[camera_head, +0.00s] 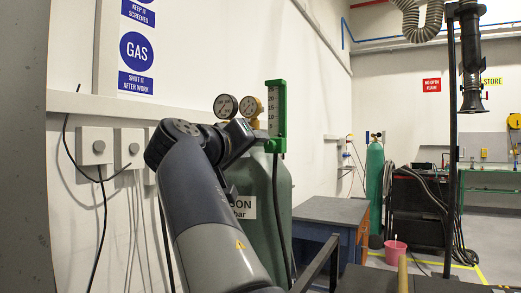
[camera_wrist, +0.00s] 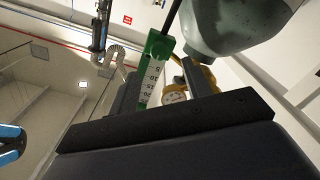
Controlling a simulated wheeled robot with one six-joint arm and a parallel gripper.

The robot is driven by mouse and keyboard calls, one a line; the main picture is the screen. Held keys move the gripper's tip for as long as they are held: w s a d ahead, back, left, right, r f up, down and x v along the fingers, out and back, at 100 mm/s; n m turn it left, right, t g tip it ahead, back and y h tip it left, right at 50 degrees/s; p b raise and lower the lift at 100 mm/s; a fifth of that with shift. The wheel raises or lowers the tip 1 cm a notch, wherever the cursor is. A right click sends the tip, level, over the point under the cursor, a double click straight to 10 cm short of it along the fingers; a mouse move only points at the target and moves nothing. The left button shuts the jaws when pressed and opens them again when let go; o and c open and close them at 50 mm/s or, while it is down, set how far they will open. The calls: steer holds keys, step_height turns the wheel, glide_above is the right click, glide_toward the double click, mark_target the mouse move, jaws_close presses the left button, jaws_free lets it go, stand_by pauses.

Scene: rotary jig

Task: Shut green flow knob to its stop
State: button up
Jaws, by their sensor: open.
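A green flowmeter (camera_head: 276,112) with a white numbered scale stands upright beside the regulator on top of a green gas cylinder (camera_head: 265,185). Its lower green block (camera_head: 275,146) is where a hose hangs down. In the wrist view, which is turned over, my open jaws (camera_wrist: 160,72) stand either side of the flowmeter's scale (camera_wrist: 151,80) and a gauge (camera_wrist: 174,96). I cannot tell whether they touch anything.
Two round gauges, a left one (camera_head: 226,106) and a brass one (camera_head: 251,106), sit just above my gripper. The cylinder stands close to the white wall. A blue-sided bench (camera_head: 332,222) is to the right. A dark post (camera_head: 452,130) stands further right.

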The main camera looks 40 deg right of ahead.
mark_target(268, 146)
steer(key=v, duration=0.4)
steer(key=shift+s+a, duration=0.1)
steer(key=shift+a, duration=0.1)
steer(key=shift+d, duration=0.1)
steer(key=p+x, duration=0.1)
steer(key=x, duration=1)
steer(key=shift+a, duration=0.25)
